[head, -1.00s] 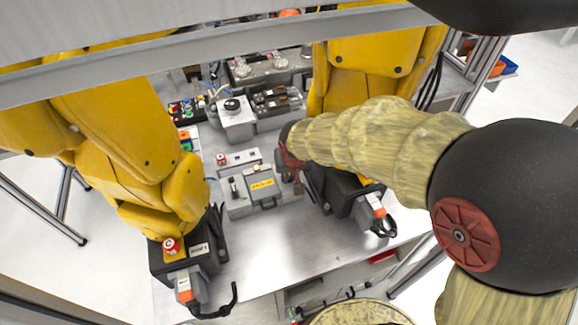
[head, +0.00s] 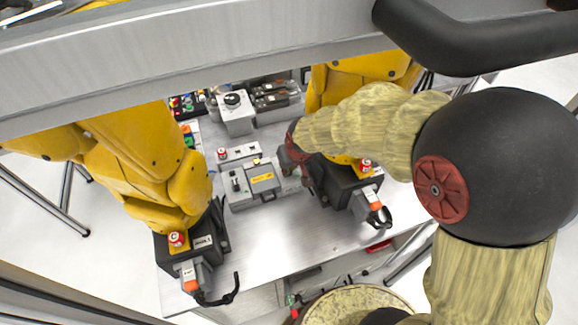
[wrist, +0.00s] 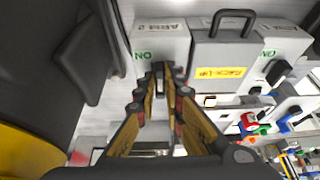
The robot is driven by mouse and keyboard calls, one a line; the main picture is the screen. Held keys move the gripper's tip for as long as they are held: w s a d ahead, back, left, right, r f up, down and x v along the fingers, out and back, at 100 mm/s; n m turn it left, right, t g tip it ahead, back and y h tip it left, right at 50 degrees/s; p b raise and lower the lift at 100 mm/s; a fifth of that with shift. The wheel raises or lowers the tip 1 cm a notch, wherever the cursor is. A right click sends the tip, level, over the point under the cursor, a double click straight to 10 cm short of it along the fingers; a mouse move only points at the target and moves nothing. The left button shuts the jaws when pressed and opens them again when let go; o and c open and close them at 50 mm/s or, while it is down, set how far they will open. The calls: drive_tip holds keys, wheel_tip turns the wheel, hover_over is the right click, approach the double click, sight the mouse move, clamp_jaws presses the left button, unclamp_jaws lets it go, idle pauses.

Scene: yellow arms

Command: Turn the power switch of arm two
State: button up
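In the wrist view, a grey box marked ARM 2 (wrist: 160,28) stands just ahead of my gripper (wrist: 161,72), with green ON lettering at its lower left. My fingertips are close together at the box's lower front. In the head view my gripper (head: 295,166) is largely hidden by my forearm, right of the grey backup case, and the ARM 2 box is hidden there.
The backup case (wrist: 221,58), with a handle and yellow label, stands beside the ARM 2 box. The ARM 1 box (wrist: 283,40) with a black switch is beyond it. Yellow arms (head: 143,150) stand on black bases either side. Bare table (head: 275,235) lies in front.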

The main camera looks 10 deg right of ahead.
drive_tip(key=o, duration=0.4)
drive_tip(key=shift+o, duration=0.2)
drive_tip(key=v, duration=1.2)
